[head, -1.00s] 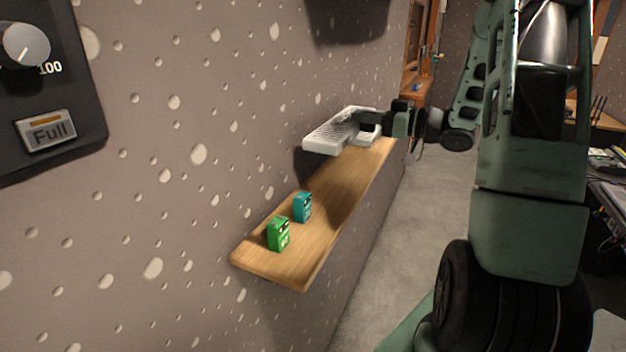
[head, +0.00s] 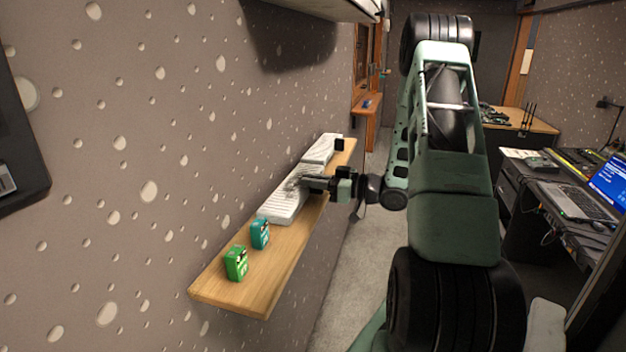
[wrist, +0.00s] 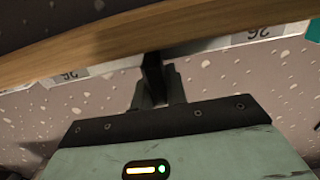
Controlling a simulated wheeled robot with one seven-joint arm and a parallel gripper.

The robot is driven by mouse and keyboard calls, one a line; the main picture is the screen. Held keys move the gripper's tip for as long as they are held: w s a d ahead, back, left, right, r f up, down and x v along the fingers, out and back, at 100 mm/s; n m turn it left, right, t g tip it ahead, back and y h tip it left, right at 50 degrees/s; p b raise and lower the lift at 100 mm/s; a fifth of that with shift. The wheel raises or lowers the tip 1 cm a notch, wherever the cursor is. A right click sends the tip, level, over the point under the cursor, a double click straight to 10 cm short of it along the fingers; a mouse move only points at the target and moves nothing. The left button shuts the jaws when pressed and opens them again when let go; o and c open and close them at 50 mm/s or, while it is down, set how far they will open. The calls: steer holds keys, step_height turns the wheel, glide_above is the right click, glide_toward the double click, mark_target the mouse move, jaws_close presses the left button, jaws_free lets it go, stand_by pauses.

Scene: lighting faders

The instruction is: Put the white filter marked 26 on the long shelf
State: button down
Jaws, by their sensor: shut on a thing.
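The white ribbed filter (head: 283,207) lies lengthwise along the long wooden shelf (head: 245,295), at or just above its top; I cannot tell whether it touches. White ribbed material continues beyond my gripper; I cannot tell whether it is the same piece. My gripper (head: 308,184) is shut on the filter's room-side edge, from the right. In the wrist view, the dark fingers (wrist: 158,82) meet a white edge (wrist: 125,64) with an upside-down 26 label on each side. The shelf plank (wrist: 95,48) crosses above it there.
A teal box (head: 260,233) stands just in front of the filter's near end, with a green box (head: 236,263) nearer the shelf's end. The speckled wall (head: 150,150) runs along the shelf's left side. A desk with a laptop (head: 575,200) stands at right.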

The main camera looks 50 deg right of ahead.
steer(key=shift+f, duration=0.15)
steer(key=c, duration=1.4)
jaws_free()
steer(key=shift+s+d, duration=0.1)
steer(key=b+v, duration=0.4)
steer(key=v, duration=0.7)
steer(key=shift+s, duration=0.35)
